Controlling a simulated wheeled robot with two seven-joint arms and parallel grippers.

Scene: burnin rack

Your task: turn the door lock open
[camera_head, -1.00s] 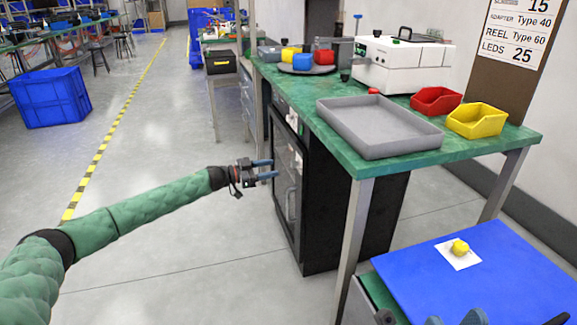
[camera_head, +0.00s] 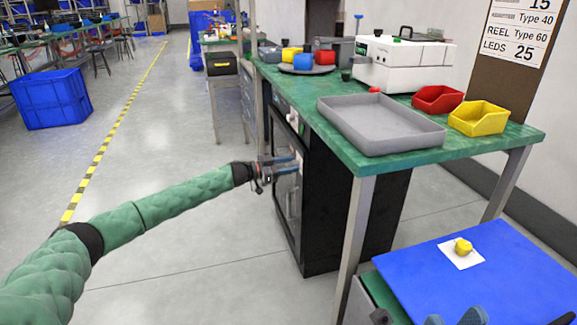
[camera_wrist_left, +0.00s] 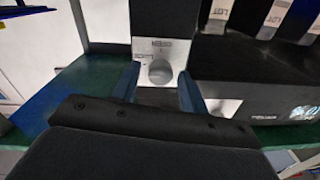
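The door lock is a round grey knob (camera_wrist_left: 160,72) on a light plate in the left wrist view. The dark cabinet (camera_head: 335,205) stands under the green bench, its glazed door facing left. My left gripper (camera_head: 297,163) is at the upper part of that door. In the left wrist view, its two blue fingers (camera_wrist_left: 160,85) are apart, one on each side of the knob, with gaps visible. In the head view the knob is hidden by the gripper. My right gripper (camera_head: 456,319) shows only as separated fingertips at the bottom edge.
The green bench (camera_head: 470,143) overhangs the cabinet, with a metal leg (camera_head: 355,240) at its near corner. A grey tray (camera_head: 425,142), red bin (camera_head: 437,99) and yellow bin (camera_head: 478,118) stand on top. A blue board (camera_head: 500,265) is at lower right. Floor left of the door is clear.

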